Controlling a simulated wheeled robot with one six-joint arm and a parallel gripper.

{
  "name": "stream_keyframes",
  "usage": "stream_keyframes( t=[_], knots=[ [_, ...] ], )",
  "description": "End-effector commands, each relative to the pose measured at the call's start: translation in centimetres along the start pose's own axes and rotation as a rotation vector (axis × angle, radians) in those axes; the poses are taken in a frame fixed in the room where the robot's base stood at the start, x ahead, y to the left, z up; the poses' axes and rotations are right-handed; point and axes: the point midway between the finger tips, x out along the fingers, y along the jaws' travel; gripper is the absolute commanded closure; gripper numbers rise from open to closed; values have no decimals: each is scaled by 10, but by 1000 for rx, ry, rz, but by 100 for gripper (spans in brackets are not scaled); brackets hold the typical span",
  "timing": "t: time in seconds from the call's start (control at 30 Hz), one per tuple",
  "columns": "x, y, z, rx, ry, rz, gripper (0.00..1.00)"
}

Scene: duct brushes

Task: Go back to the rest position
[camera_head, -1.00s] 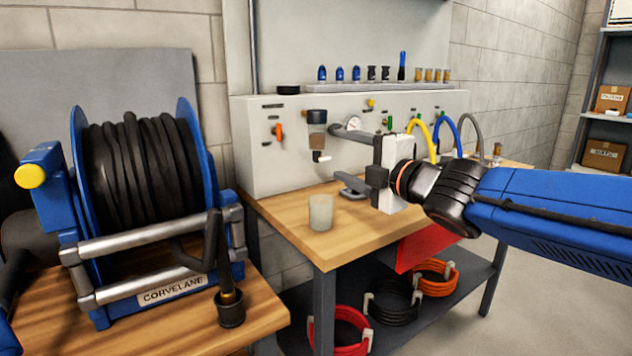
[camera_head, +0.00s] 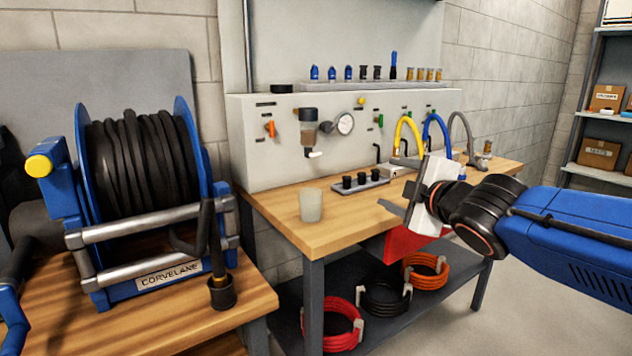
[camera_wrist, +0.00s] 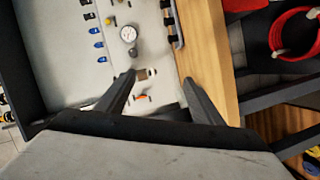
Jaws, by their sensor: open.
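My gripper (camera_head: 408,192) is open and empty in the head view. It hangs in the air in front of the workbench's right part, with its fingers pointing left. In the wrist view my gripper (camera_wrist: 158,82) shows two dark fingers spread apart with nothing between them. Beyond them are the pale panel (camera_wrist: 70,60) and the wooden bench top (camera_wrist: 208,45). My blue arm reaches in from the right edge of the head view.
The workbench (camera_head: 290,225) carries a frosted cup (camera_head: 311,204) and a tray of black fittings (camera_head: 360,185). A hose reel (camera_head: 140,170) stands left. Coloured hoses (camera_head: 437,135) arch near my gripper. Coiled hoses (camera_head: 386,297) lie on the lower shelf. Floor at right is clear.

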Motion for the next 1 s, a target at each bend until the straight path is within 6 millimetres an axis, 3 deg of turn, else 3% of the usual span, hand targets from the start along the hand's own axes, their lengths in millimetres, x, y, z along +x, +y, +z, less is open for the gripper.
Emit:
stream_keyframes(
  t=[0.17, 0.3, 0.43, 0.6, 0.7, 0.83, 1.0],
  knots=[
    [-29, -34, 62, 247, -205, -72, 39],
    [-71, -86, 115, 532, -424, -153, 39],
    [-119, -142, 145, 802, -622, -230, 39],
    [-176, -209, 155, 1100, -838, -325, 39],
    [-200, -235, 152, 1215, -923, -366, 39],
    [-216, -252, 147, 1292, -981, -399, 39],
    [-219, -256, 146, 1309, -994, -405, 39]
  ],
)
